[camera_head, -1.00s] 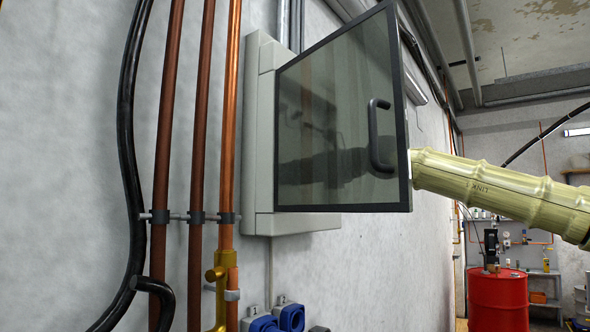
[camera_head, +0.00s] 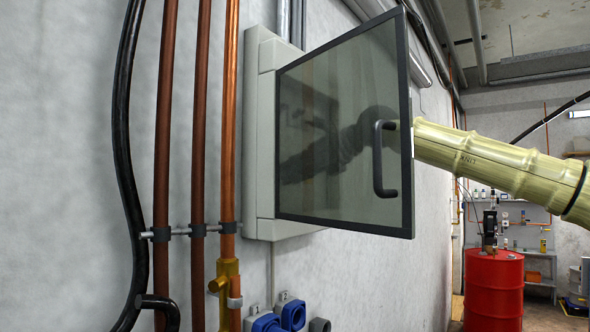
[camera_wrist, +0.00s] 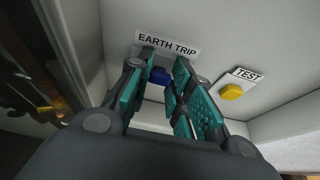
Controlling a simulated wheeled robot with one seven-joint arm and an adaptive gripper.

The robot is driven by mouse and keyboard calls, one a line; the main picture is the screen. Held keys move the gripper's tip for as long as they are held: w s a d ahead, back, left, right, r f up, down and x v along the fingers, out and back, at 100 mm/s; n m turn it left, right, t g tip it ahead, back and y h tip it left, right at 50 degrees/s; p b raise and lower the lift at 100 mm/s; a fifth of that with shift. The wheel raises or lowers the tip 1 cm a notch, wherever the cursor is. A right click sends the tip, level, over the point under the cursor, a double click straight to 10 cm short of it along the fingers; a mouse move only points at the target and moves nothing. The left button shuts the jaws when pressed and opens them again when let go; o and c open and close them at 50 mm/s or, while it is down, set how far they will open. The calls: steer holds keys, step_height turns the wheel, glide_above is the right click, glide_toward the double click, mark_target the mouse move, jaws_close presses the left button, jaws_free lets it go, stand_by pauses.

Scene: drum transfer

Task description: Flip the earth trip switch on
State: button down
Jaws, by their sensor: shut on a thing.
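The earth trip switch (camera_wrist: 160,76) is a small blue part below the "EARTH TRIP" label (camera_wrist: 167,43) in the wrist view. My gripper (camera_wrist: 165,66) has its teal-padded fingers on either side of it and is shut on it. The fingers partly hide the switch, so I cannot tell its position. In the head view the grey wall cabinet (camera_head: 262,150) has its tinted door (camera_head: 330,190) swung open. My arm reaches behind the door, and my gripper shows only dimly through the glass.
A yellow button (camera_wrist: 232,92) under a "TEST" label sits right of the switch. The door handle (camera_head: 379,160) is close to my arm. Copper pipes (camera_head: 229,110) run left of the cabinet, and blue sockets (camera_head: 292,315) are below. A red drum (camera_head: 493,285) stands at the right.

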steer(key=c, duration=1.3)
jaws_free()
steer(key=v, duration=1.2)
steer(key=shift+d, duration=0.15)
steer(key=shift+f, duration=0.1)
